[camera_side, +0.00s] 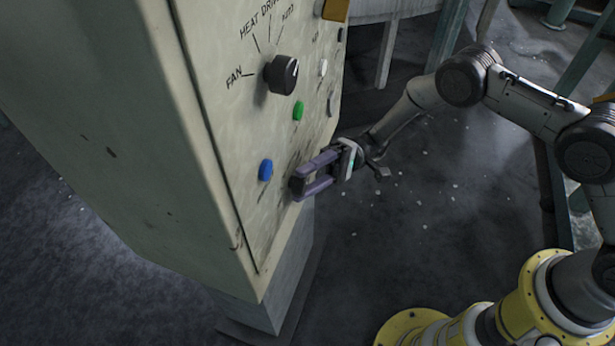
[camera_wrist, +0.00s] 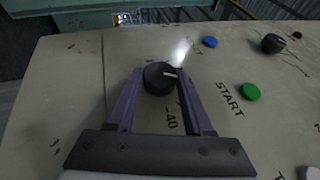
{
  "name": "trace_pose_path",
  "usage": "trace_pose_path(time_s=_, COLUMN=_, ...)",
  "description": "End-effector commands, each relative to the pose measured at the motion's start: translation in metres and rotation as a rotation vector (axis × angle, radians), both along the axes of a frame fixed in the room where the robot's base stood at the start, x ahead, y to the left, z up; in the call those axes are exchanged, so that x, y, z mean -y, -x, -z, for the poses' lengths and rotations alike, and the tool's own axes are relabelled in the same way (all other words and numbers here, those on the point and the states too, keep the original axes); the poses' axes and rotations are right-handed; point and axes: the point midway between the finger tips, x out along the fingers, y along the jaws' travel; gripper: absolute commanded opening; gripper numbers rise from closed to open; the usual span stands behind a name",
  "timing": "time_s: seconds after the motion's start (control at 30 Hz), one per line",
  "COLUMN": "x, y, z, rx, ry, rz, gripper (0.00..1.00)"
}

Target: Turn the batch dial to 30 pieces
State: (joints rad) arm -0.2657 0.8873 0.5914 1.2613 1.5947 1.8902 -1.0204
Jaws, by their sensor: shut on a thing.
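The batch dial (camera_wrist: 158,80) is a round black knob with a white pointer mark, seen between my fingertips in the wrist view. The mark points to the right in that view. A "40" label with a tick (camera_wrist: 171,118) is printed below the knob; the other numbers around it are hidden or too small to read. My gripper (camera_wrist: 160,74) has its two purple fingers on either side of the knob, shut on it. In the side view my gripper (camera_side: 302,182) reaches the low part of the panel, and the fingers mostly hide the dial.
The pale panel (camera_side: 225,125) carries a mode dial (camera_side: 281,75) marked FAN, HEAT and more. A blue button (camera_side: 265,170) and a green button (camera_side: 298,111), labelled START in the wrist view, are near my gripper. Open floor (camera_side: 420,225) lies right of the cabinet.

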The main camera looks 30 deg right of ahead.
Motion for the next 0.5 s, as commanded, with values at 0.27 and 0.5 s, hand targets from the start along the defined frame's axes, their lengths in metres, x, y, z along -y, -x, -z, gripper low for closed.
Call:
trace_pose_path(time_s=0.27, x=0.0002, y=0.0000, z=-0.0007, rx=-0.001, ry=-0.001, rz=-0.001, gripper=0.59)
trace_pose_path(time_s=0.5, x=-0.0001, y=0.0001, z=-0.0004, rx=-0.001, ry=0.000, rz=-0.001, gripper=0.81)
